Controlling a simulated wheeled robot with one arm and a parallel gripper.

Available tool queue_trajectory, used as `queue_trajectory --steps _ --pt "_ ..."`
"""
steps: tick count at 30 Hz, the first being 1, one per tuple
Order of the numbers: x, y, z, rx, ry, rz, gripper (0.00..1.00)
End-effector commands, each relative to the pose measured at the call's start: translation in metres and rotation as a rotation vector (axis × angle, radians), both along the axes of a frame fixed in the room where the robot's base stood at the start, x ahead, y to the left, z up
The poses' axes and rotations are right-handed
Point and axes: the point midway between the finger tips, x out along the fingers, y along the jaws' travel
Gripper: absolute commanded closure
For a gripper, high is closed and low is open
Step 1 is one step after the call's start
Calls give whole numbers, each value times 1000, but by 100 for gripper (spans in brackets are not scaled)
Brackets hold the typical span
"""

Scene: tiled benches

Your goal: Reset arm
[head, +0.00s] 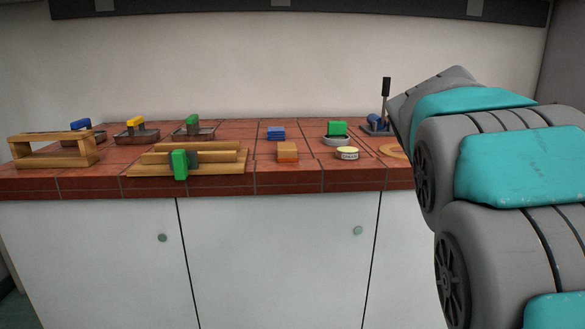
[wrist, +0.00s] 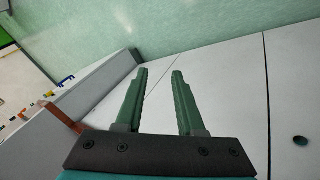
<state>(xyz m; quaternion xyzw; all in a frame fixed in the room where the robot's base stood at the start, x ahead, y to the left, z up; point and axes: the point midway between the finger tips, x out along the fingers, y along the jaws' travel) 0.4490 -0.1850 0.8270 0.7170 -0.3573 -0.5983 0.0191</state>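My gripper (wrist: 161,72) shows in the wrist view with its two green fingers apart and nothing between them. It is in front of the white cabinet doors (wrist: 225,85), with the green floor (wrist: 170,22) beyond. In the head view my arm rises on the right side and covers the right end of the bench; the gripper itself is hidden there.
The tiled bench (head: 110,182) holds a wooden rack (head: 50,137), a stepped wooden stand (head: 215,157) with a green block (head: 180,164), trays with coloured blocks, an orange block (head: 288,151), a blue stack (head: 276,133), a round tin (head: 347,153) and a lever device (head: 386,95).

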Motion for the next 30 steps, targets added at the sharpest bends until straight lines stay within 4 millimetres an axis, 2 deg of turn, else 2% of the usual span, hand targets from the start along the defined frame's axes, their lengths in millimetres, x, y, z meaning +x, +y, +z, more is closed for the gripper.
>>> queue_trajectory --steps 1,5,12,15,18,21,24,30 --pt "-19 12 -15 43 31 31 62" --pt "-63 47 -56 161 103 122 62" --pt "-156 117 -128 381 222 289 62" --pt "-193 143 -153 459 264 350 62" --pt "-223 164 -171 522 292 399 62" --pt "-242 177 -183 562 312 430 62" --pt "-252 184 -189 580 321 444 62" --pt "-253 184 -189 583 322 447 62"
